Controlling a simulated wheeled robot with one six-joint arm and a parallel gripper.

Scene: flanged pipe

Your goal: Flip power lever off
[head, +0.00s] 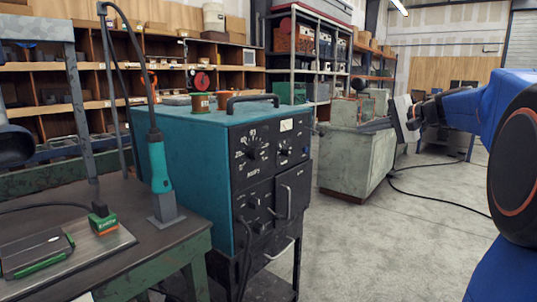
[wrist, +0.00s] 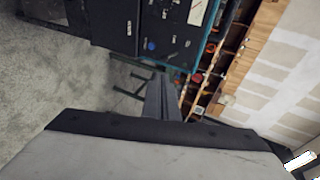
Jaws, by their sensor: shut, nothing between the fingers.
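A teal machine with a black front panel (head: 270,148) stands left of centre in the head view. The panel has dials, knobs and a grey bent handle (head: 283,204) on its lower right part. No label names a power lever, so I cannot tell which part it is. In the wrist view the panel (wrist: 165,28) shows sideways at the top, with its details too small to read. My gripper (wrist: 160,78) points toward it, grey fingers together, empty and apart from the panel. My blue arm enters from the right in the head view.
A green-framed bench (head: 120,262) with a teal-handled tool (head: 159,167) stands left of the machine. A pale cabinet (head: 355,155) stands behind, to the right. Shelves (head: 80,95) line the back. The concrete floor (head: 400,240) right of the machine is mostly clear, with a black cable.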

